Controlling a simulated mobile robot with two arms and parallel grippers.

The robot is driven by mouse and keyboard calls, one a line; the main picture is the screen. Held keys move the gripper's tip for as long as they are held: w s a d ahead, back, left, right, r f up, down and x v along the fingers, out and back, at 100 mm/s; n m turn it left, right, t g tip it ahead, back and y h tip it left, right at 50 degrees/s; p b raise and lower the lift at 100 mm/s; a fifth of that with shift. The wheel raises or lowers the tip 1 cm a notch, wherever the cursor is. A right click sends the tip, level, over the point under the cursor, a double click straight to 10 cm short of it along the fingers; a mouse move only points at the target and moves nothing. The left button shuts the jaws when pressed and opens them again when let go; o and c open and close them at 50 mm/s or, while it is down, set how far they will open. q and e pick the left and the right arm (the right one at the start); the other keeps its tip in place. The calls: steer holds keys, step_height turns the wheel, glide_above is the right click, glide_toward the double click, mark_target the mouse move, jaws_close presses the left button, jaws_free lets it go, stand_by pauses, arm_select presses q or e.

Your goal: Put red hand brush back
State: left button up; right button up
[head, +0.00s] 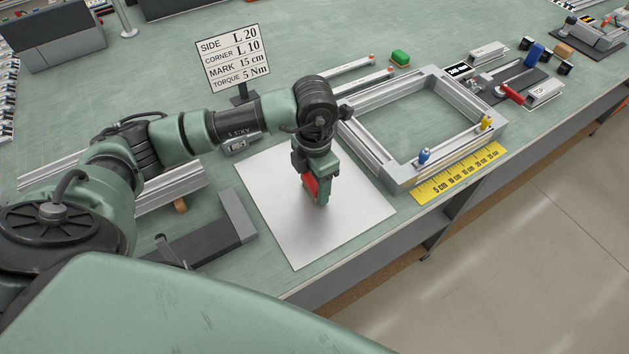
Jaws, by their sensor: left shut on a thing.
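My left gripper (320,200) points down over the pale metal sheet (277,205) in the middle of the bench. It is shut on a red thing, which I take to be the red hand brush (309,187). Only a small red part shows beside the green finger; the fingers hide the rest, and I cannot see its bristles. I cannot tell whether the brush touches the sheet or hangs just above it. My right gripper is not in view.
An aluminium frame (372,151) with blue and yellow clamps lies right of the sheet, a yellow ruler (460,174) before it. A sign (234,58) stands behind. A green-topped block (400,57) lies farther back.

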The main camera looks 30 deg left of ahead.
arm_select(q)
steer(key=shift+f, duration=0.15)
steer(key=o, duration=1.3)
step_height(320, 180, up, 12)
steer(key=shift+r+b, duration=0.2)
steer(key=shift+b, duration=1.05)
